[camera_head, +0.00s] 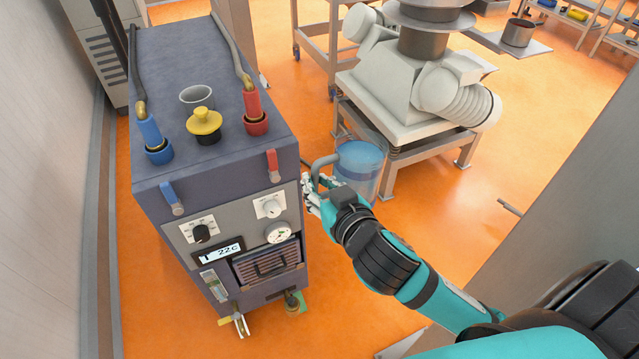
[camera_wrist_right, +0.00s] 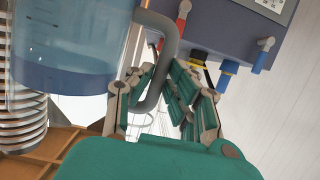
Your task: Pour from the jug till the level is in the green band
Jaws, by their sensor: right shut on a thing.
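The clear jug (camera_head: 361,172) holds blue liquid and looks about upright, to the right of the blue-grey machine (camera_head: 215,60). My right gripper (camera_head: 316,188) is shut on the jug's grey handle. In the right wrist view the handle (camera_wrist_right: 174,55) runs between the fingers (camera_wrist_right: 165,92), and the jug (camera_wrist_right: 75,45) is at the left. My left gripper is out of view.
Blue (camera_head: 152,135) and red (camera_head: 252,105) hose couplings rise from the machine's top, with hoses behind. A white stand with ribbed equipment (camera_head: 420,100) is behind the jug. A wall is at the left, a grey panel (camera_head: 570,190) at the right.

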